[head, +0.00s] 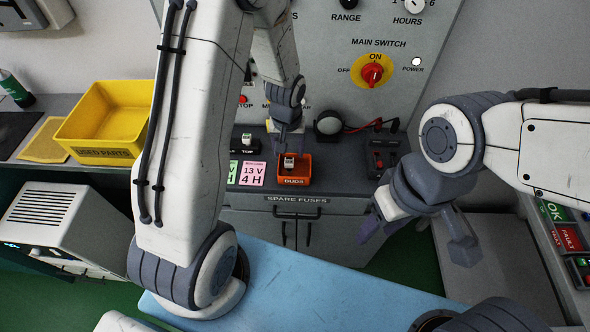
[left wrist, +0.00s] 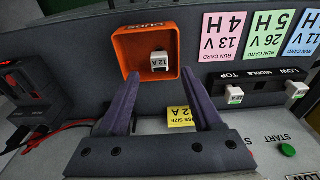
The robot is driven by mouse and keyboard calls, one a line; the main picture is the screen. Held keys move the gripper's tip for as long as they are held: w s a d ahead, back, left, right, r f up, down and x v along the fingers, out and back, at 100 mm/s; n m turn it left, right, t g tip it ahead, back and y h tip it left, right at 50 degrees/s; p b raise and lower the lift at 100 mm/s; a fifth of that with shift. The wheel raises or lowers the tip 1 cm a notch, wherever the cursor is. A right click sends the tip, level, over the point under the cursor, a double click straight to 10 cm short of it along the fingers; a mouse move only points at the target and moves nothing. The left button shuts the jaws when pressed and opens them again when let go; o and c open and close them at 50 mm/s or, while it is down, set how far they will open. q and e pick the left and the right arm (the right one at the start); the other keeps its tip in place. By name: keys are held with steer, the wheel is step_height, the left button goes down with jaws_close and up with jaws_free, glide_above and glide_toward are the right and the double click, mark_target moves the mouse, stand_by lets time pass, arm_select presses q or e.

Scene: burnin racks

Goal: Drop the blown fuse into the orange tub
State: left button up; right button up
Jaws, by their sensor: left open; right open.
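The small orange tub labelled DUDS (head: 294,181) stands on the grey ledge of the rack; it also shows in the left wrist view (left wrist: 125,52). A white fuse marked 12 A (left wrist: 159,66) is inside the tub; it also shows in the head view (head: 289,161). My left gripper (head: 289,143) is just above the tub. In the left wrist view its two fingers (left wrist: 158,73) are spread, with the fuse apart from them. My right gripper (head: 417,240) is open and empty, in front of the cabinet at the right.
Fuses (left wrist: 235,95) (left wrist: 297,90) sit in a black holder (left wrist: 265,85) beside the tub. A pink run card (head: 252,174) is left of the tub. A yellow used parts bin (head: 108,110) stands at left. A red-and-black device (head: 383,155) with leads is right of the tub.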

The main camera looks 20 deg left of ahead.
arm_select(q)
step_height(320, 180, up, 8)
steer(key=shift+s+d+f+b, duration=0.15)
steer(key=shift+s+f+b, duration=0.05)
steer(key=shift+s+b, duration=0.2)
steer(key=s+d+r+m, duration=0.3)
steer(key=s+d, duration=0.1)
steer(key=s, duration=0.3)
steer(key=s+d+r+m+g+h, duration=0.1)
steer(key=s+d+r+m, duration=0.2)
steer(key=s, duration=0.5)
steer(key=s+d+r+m, duration=0.2)
steer(key=s+d+m, duration=0.2)
steer(key=s+d, duration=0.2)
steer(key=shift+s+d+r+m, duration=0.3)
steer(key=shift+s+d+r, duration=0.1)
steer(key=shift+s, duration=0.4)
